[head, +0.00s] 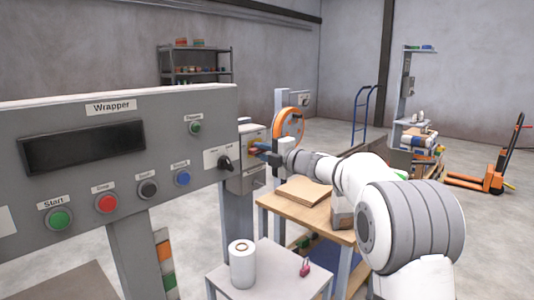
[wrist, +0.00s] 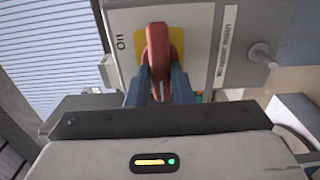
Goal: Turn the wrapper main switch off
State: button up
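The wrapper main switch is a red handle (wrist: 158,48) on a yellow plate (wrist: 178,37), mounted on a light grey box (wrist: 205,55). The handle lies lengthwise toward my gripper in the wrist view. My gripper (wrist: 162,80) has its two blue-grey fingers on either side of the handle, seemingly touching it. In the head view my gripper (head: 258,148) reaches the switch box (head: 246,133) right of the wrapper panel; the fingers largely hide the handle.
The wrapper panel (head: 92,108) with several buttons and a black knob (head: 225,163) stands left of my gripper. An orange wheel (head: 290,125) is close behind it. A small table with a white roll (head: 242,266) and a wooden table (head: 285,212) stand below.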

jog(key=o, duration=0.4)
jog(key=shift+f, duration=0.1)
jog(key=shift+v, duration=3.85)
